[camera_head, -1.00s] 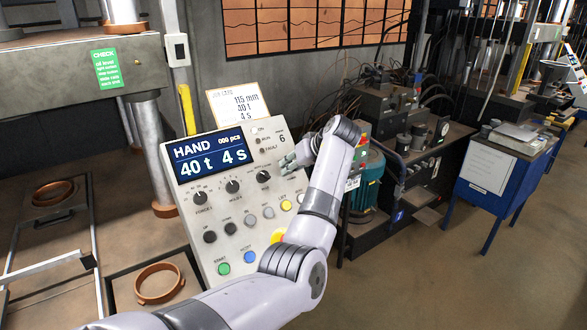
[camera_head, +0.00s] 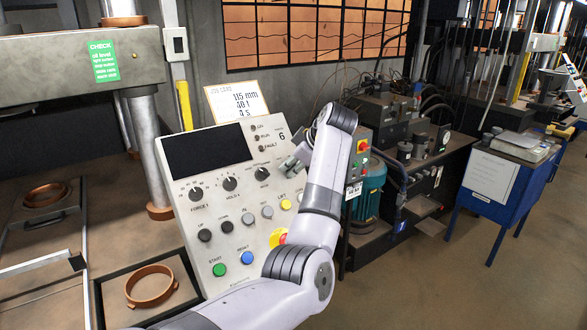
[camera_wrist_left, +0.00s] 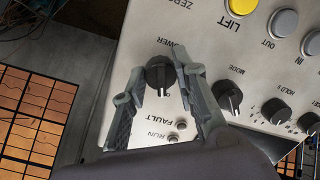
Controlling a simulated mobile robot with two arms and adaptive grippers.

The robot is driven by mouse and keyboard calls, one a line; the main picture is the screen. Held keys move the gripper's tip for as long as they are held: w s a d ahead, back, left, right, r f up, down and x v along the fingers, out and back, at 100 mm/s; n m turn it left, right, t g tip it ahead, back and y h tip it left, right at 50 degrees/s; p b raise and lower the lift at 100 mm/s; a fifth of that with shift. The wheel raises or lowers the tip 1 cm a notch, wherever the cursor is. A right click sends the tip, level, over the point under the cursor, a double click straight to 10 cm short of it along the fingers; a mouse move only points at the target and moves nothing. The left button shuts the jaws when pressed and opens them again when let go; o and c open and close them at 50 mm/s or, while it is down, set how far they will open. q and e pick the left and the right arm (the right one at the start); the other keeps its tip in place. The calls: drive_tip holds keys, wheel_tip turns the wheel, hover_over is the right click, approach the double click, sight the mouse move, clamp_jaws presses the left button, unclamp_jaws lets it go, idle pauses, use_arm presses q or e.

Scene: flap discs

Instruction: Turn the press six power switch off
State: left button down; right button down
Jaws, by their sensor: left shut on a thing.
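The press six control panel (camera_head: 235,243) stands tilted in the middle of the head view, marked 6 at its upper right. Its display (camera_head: 207,150) is dark. The power switch is a black rotary knob (camera_wrist_left: 160,73) beside the POWER lettering in the left wrist view, where the panel appears upside down. My left gripper (camera_wrist_left: 161,66) has one finger on each side of the knob and is shut on it. In the head view my left gripper (camera_head: 293,160) is at the panel's upper right, and the knob is hidden there. My right gripper is not in view.
A mode knob (camera_wrist_left: 227,97) sits close beside the gripper. A red and yellow stop button (camera_head: 279,238) is partly covered by my arm. A job card (camera_head: 237,101) stands above the panel. A teal motor (camera_head: 368,188) and a blue cabinet (camera_head: 477,190) are to the right.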

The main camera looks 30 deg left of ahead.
use_arm(q)
drive_tip(key=shift+n, duration=0.7)
drive_tip(key=shift+b, duration=0.3)
drive_tip(key=c, duration=1.3)
unclamp_jaws()
drive_tip(key=shift+d+r, duration=0.1)
drive_tip(key=v, duration=1.2)
